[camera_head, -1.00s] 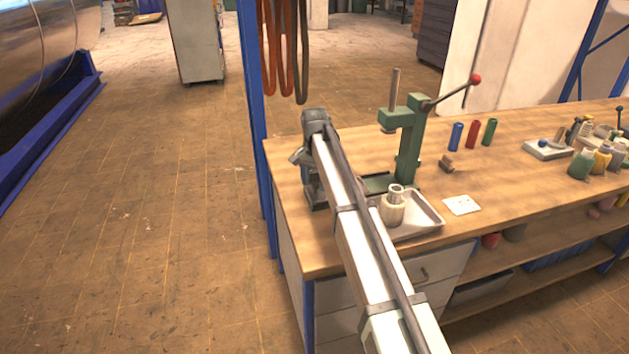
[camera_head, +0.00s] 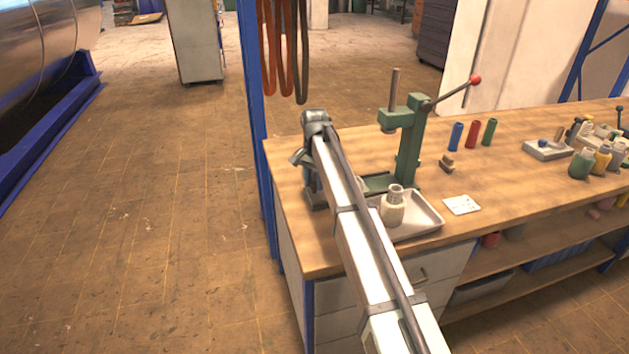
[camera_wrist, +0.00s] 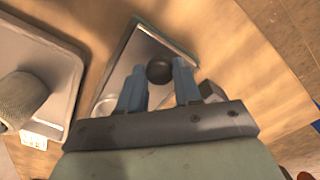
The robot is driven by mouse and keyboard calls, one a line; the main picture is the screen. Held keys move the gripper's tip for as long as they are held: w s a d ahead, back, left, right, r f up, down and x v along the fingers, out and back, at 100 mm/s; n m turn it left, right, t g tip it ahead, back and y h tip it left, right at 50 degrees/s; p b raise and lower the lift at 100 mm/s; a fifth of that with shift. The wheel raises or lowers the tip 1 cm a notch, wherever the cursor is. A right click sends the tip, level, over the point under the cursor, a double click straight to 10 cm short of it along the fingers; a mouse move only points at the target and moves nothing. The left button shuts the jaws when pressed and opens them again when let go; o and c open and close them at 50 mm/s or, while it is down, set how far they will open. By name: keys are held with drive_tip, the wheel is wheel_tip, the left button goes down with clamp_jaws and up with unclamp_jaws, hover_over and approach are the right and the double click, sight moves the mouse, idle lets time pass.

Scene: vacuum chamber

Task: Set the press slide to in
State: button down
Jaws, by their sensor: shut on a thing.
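In the wrist view a pale metal plate (camera_wrist: 132,52) with a raised green-edged rim bears a dark round knob (camera_wrist: 159,72); I take these as the press slide. My gripper (camera_wrist: 159,80) has its two blue fingers shut on either side of the knob. In the head view the green press (camera_head: 410,150) stands on the bench, its lever with a red ball raised to the right. My arm covers part of the press base (camera_head: 385,182). The fingertips and knob are hidden in the head view, so how far the slide sits under the press is unclear.
A metal tray (camera_head: 425,223) with a pale jar (camera_head: 392,209) stands right of my arm, close to the press base. A blue post (camera_head: 254,110) rises near the bench's left end.

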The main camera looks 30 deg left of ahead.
drive_tip(key=w+d, duration=0.8)
drive_tip(key=shift+w, duration=0.1)
drive_tip(key=shift+d, duration=0.1)
drive_tip(key=c, duration=1)
unclamp_jaws()
drive_tip(key=shift+w, duration=0.1)
drive_tip(key=shift+c, duration=0.2)
drive_tip(key=shift+o, duration=1.3)
wheel_tip(320, 180, up, 14)
